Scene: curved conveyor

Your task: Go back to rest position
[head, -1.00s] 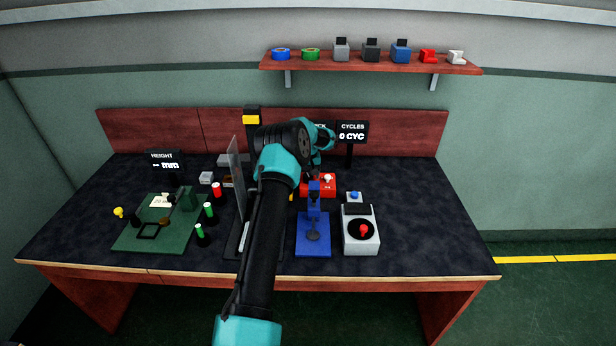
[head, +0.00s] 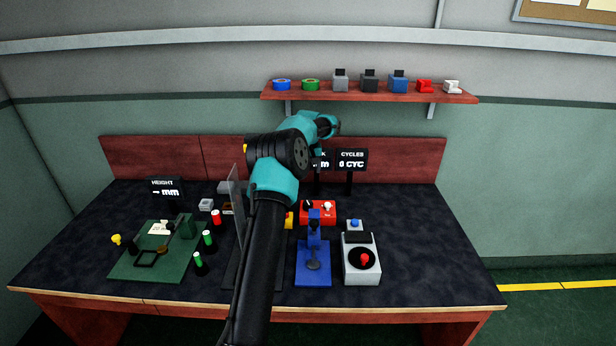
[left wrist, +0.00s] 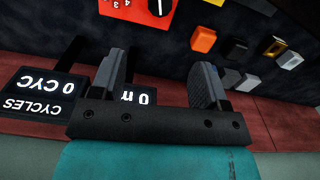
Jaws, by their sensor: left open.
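My one visible arm (head: 262,240) rises from the bottom of the head view and bends over the bench toward its back. Its wrist end (head: 318,125) is in front of the back panel, left of the CYCLES display (head: 352,160). The fingers are mostly hidden there by the arm. In the left wrist view my left gripper (left wrist: 157,80) has its two dark fingers wide apart, with nothing held between them. A display and the dark bench top show beyond them. My right gripper is in neither view.
The bench (head: 420,255) holds a red box (head: 318,219), a blue stand (head: 313,276), a grey box with a red knob (head: 372,276), and a green board (head: 122,264). A clear upright panel (head: 236,205) stands beside the arm. A shelf (head: 370,95) hangs above. The bench's right side is clear.

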